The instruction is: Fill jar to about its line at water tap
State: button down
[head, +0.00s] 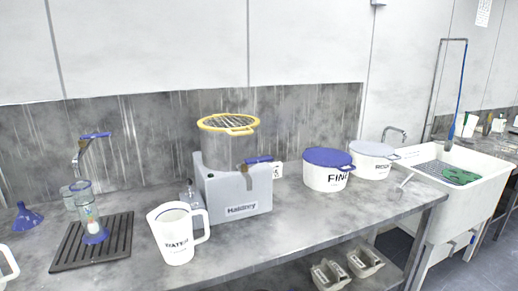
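A clear glass jar (87,208) with a blue base stands upright on a black ribbed drip tray (72,265) at the left of the bench. A small pale mark shows on or in it; I cannot make out a fill line or a water level. A second clear glass shape (70,197) shows just behind it, partly overlapped. A tap (80,155) with a blue lever (95,136) is above and behind the jar, its spout pointing down. A white jug (174,240) marked WATER stands right of the tray. My gripper is not in view.
A grey Halsbury machine (240,199) with a yellow-rimmed top stands mid-bench, a small bottle (189,194) beside it. White tubs, blue-lidded (326,177) and grey-lidded (371,164), stand right. A blue funnel (27,217) lies far left. A sink (480,165) is at right. The front right bench is clear.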

aim_at(96, 136)
jog(key=u, duration=1.5)
